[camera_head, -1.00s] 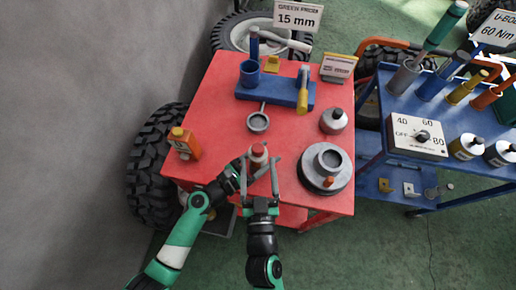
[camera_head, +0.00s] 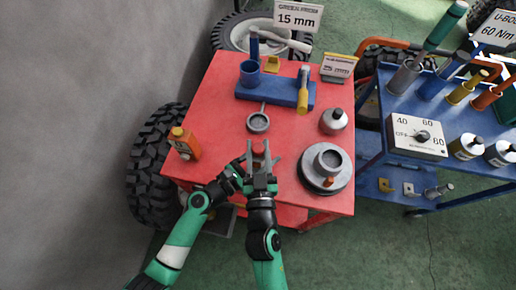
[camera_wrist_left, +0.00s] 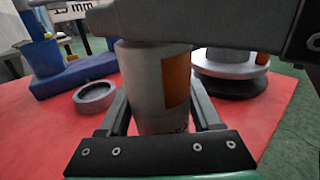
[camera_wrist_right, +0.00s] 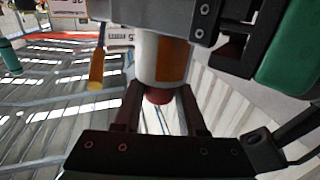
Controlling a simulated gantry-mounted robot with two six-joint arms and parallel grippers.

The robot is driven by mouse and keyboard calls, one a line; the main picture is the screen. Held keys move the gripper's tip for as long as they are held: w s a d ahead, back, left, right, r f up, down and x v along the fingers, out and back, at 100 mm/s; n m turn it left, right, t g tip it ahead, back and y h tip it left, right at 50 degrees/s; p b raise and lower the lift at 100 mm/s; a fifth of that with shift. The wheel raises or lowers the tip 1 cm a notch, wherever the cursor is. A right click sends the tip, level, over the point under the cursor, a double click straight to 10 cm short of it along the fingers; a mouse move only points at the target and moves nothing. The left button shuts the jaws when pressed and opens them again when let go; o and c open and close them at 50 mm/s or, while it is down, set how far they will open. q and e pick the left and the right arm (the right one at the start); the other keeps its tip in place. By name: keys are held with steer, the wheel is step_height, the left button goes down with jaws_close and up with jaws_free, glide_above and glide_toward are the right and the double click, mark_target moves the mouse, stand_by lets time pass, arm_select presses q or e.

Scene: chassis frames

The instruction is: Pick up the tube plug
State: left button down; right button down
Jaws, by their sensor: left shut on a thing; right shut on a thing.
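A grey tube with an orange label (camera_wrist_left: 160,85) stands upright at the front of the red cart; it also shows in the right wrist view (camera_wrist_right: 162,58). Its red plug (camera_wrist_right: 158,96) shows between the right fingers, and a red spot of it shows in the head view (camera_head: 258,146). My left gripper (camera_head: 246,164) is shut around the tube body; its fingers flank it in the left wrist view. My right gripper (camera_head: 260,160) is shut on the red plug and crosses above the left one. The right gripper hides the tube's top in the left wrist view.
The red cart top (camera_head: 215,100) carries a small grey ring (camera_head: 258,122) behind the grippers and a round grey base (camera_head: 326,168) close on the right. An orange bottle (camera_head: 185,144) stands left. A blue rack (camera_head: 275,91) stands at the back.

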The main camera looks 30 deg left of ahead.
mark_target(258, 147)
step_height(258, 147, up, 10)
arm_select(q)
jaws_free()
stand_by(0.6)
steer(key=v, duration=1.2)
steer(key=shift+s, duration=0.1)
